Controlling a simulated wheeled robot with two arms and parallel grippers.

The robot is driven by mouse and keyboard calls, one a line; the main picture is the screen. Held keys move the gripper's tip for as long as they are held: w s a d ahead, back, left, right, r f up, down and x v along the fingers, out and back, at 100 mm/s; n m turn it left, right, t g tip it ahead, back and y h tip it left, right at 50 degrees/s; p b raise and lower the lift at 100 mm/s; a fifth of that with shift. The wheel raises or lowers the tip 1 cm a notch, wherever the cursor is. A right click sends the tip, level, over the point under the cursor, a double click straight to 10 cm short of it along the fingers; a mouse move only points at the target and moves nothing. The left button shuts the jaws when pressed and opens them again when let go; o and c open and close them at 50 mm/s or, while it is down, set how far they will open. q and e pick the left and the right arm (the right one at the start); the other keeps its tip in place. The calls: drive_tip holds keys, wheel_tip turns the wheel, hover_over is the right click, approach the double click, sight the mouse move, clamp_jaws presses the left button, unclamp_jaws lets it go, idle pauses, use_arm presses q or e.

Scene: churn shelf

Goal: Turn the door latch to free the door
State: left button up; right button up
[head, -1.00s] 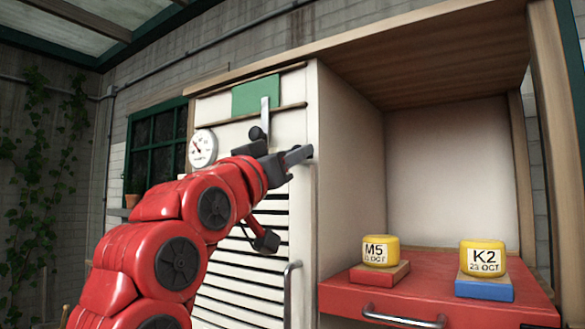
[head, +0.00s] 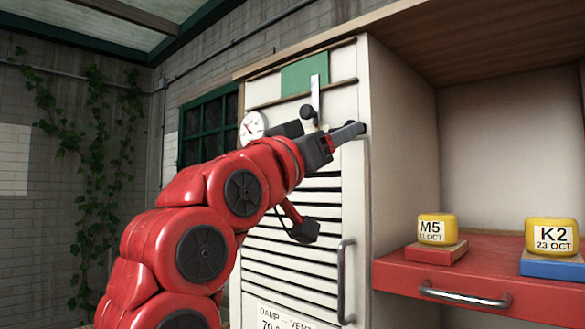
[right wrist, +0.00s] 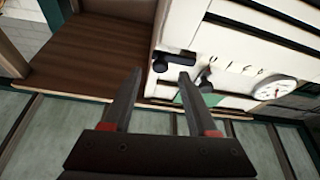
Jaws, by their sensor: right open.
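The white slatted door (head: 300,220) is closed in the head view. High on it, a pale upright lever (head: 316,90) with a dark knob (head: 306,112) stands before a green plate (head: 296,78). A dark round fitting (head: 362,128) sits at the door's right edge. My right gripper (head: 340,130) is beside these fittings, partly covering them. The right wrist view, upside down, shows its open, empty fingers (right wrist: 158,82), with the dark bar-like fitting (right wrist: 175,62) and the knob (right wrist: 205,82) beyond their tips. Contact cannot be told. My left gripper is out of view.
A round gauge (head: 253,126) is left of the lever. A metal pull handle (head: 346,280) is lower on the door. Right of it, a red drawer unit (head: 400,273) bears yellow blocks marked M5 (head: 437,228) and K2 (head: 552,236).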

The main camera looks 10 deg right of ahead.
drive_tip(key=b+v, duration=0.3)
drive_tip(key=v, duration=1)
drive_tip(key=shift+s+a, duration=0.15)
drive_tip(key=shift+a, duration=0.05)
drive_tip(key=shift+f, duration=0.1)
